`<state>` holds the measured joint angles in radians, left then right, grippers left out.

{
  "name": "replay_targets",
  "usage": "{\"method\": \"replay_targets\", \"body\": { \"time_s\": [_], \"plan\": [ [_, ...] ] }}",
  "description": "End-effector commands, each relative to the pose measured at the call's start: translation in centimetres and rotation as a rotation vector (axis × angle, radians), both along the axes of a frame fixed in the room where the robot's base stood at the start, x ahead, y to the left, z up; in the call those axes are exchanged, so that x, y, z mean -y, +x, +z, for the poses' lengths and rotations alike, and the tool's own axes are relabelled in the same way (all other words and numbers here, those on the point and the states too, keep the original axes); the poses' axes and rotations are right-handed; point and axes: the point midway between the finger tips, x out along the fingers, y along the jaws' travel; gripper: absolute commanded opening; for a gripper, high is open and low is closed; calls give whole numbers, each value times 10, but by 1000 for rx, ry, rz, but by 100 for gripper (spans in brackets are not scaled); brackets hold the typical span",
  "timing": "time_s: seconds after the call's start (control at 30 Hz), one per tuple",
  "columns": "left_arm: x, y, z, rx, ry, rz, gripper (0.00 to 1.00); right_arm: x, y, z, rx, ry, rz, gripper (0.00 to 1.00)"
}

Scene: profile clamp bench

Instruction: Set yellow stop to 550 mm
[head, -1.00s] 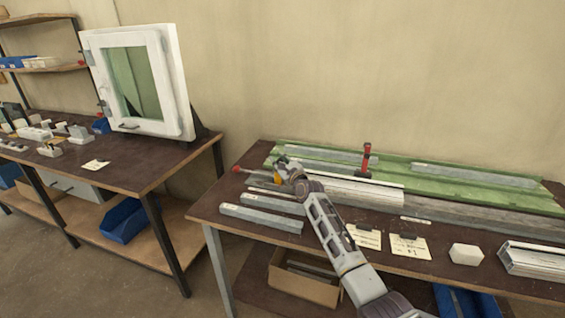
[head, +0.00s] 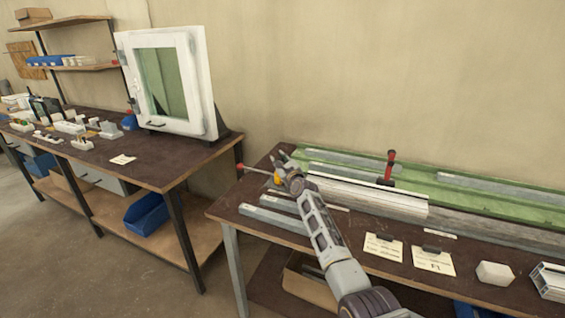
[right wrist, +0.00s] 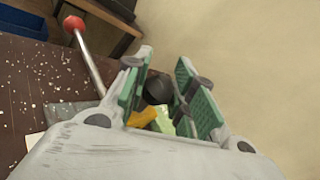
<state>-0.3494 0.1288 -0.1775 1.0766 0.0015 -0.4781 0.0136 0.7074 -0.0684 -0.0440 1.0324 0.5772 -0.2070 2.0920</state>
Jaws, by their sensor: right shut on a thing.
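The yellow stop (head: 278,179) is small and partly hidden at the left end of the long rail on the right bench. A lever with a red ball (head: 240,167) points left beside it. My right gripper (head: 285,163) is at the stop. In the right wrist view, a black knob (right wrist: 158,90) sits between the green-padded fingers of the gripper (right wrist: 164,88), which is shut on it. Part of the yellow stop (right wrist: 143,117) shows just below the knob, and the red ball (right wrist: 73,23) stands at upper left. No scale reading is legible. My left gripper is out of view.
Grey bars (head: 262,220), two cards (head: 433,262) and a white block (head: 495,273) lie along the bench front. A window frame (head: 168,85) stands on the left bench.

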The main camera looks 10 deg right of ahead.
Motion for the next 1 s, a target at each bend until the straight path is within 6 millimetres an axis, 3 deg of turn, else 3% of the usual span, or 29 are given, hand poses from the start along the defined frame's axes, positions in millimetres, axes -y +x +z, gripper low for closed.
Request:
{"method": "replay_targets", "body": {
  "time_s": [0.13, 0.17, 0.23, 0.47, 0.57, 1.0],
  "plan": [
    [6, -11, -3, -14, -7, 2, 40, 1, 0, 2, 4, -3, -2, 0],
    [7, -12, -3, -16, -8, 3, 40, 1, 0, 2, 4, -3, -2, 27],
    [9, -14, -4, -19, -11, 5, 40, 1, 0, 2, 3, -2, -1, 36],
    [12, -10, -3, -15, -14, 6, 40, 0, 0, 1, 1, -1, 0, 36],
    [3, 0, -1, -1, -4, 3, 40, 0, 0, 0, 1, 0, 0, 36],
    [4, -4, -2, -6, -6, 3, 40, 1, -13, 0, 1, 2, 2, 36]
  ]
}}
